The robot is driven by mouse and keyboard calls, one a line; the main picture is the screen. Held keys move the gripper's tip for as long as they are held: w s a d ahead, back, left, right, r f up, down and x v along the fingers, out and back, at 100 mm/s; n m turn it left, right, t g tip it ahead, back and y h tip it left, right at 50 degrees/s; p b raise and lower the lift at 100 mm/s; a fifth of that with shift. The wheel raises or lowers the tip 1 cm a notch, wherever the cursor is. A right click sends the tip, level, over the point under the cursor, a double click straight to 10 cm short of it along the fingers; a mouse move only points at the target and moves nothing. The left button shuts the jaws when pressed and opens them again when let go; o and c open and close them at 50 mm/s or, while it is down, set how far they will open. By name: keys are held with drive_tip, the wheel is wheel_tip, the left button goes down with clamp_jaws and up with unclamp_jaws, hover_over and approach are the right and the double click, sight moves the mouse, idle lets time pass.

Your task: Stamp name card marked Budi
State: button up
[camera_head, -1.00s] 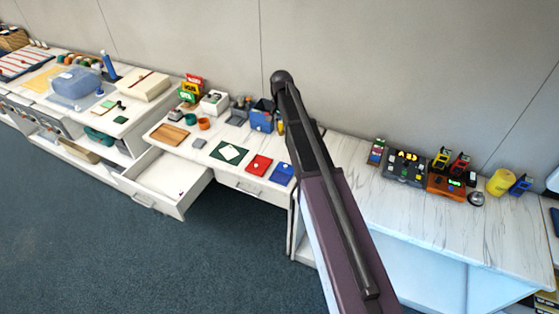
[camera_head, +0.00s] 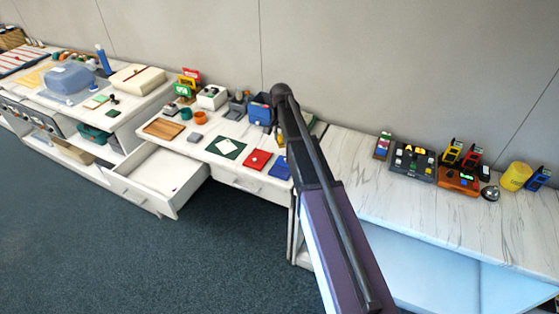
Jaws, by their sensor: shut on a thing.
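A white card (camera_head: 226,148) lies on a dark green mat (camera_head: 239,156) on the middle white counter. Any writing on it is too small to read, so I cannot tell if it is marked Budi. A red pad (camera_head: 256,160) and a blue pad (camera_head: 280,168) lie to its right. My arm crosses the middle of the view, over the right end of this counter. My gripper does not show, nor does anything it may hold. I cannot make out which object is a stamp.
An open drawer (camera_head: 180,200) juts out at the counter's front. A wooden tray (camera_head: 164,129), orange cup (camera_head: 200,117) and blue bin (camera_head: 259,110) stand on the counter. The right counter (camera_head: 410,215) is clear in front, with gadgets and a yellow cup (camera_head: 515,176) behind.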

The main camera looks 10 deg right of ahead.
wheel_tip(320, 180, down, 7)
drive_tip(key=b, duration=0.6)
drive_tip(key=shift+f+m, duration=0.2)
drive_tip(key=shift+m, duration=0.2)
drive_tip(key=shift+f, duration=0.1)
drive_tip(key=shift+f+b, duration=2.9)
drive_tip(key=shift+b, duration=0.15)
drive_tip(key=shift+s+f+b, duration=0.1)
drive_tip(key=shift+f+b, duration=0.4)
drive_tip(key=shift+b, duration=0.1)
idle(0.4)
wheel_tip(320, 180, up, 7)
drive_tip(key=p, duration=0.7)
idle(0.6)
idle(0.5)
